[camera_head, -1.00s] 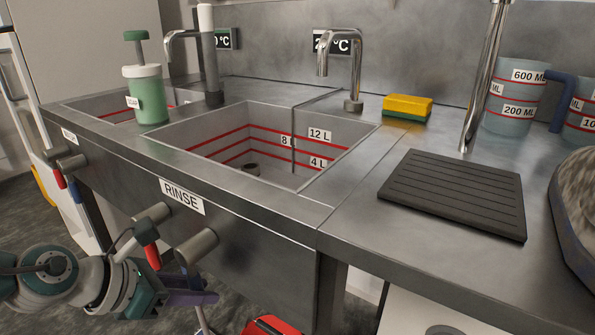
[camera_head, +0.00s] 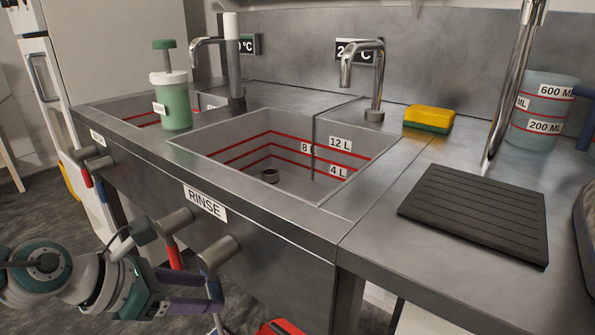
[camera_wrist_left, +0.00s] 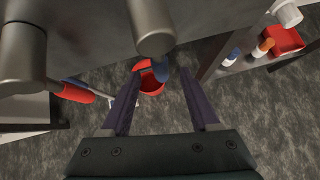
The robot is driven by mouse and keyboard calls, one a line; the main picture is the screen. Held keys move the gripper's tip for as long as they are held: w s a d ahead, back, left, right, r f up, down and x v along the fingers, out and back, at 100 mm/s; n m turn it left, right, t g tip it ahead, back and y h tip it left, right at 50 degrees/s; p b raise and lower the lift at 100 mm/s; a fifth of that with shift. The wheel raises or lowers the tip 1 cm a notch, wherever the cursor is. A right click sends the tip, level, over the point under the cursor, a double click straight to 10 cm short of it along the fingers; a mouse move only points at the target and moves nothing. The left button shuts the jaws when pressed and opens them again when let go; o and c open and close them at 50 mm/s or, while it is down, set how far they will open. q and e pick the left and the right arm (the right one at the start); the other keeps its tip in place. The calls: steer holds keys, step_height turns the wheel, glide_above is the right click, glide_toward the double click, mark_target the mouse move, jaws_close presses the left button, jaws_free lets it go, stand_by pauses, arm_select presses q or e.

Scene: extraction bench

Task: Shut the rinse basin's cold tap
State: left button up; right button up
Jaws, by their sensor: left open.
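The rinse basin (camera_head: 290,165) is a steel sink with red level lines, marked RINSE on its front. Two tap knobs stick out below. The left one has a red lever (camera_head: 174,256); the right one is the cold tap (camera_head: 218,255). In the left wrist view the cold tap's grey knob (camera_wrist_left: 152,28) is at top centre, with a blue lever (camera_wrist_left: 160,71) beyond it. My left gripper (camera_head: 212,290) is open just below the cold tap, its purple fingers (camera_wrist_left: 162,80) either side of the blue lever in that view. Contact cannot be told. My right gripper is out of view.
The red lever (camera_wrist_left: 76,92) lies close left of my left fingers. A soap dispenser (camera_head: 171,102), yellow sponge (camera_head: 429,117), black mat (camera_head: 477,212) and measuring jug (camera_head: 542,115) stand on the bench. A red object (camera_head: 280,328) is on the floor.

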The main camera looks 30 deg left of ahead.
arm_select(q)
steer(key=v, duration=0.6)
steer(key=shift+p, duration=0.3)
steer(key=shift+s+r, duration=0.1)
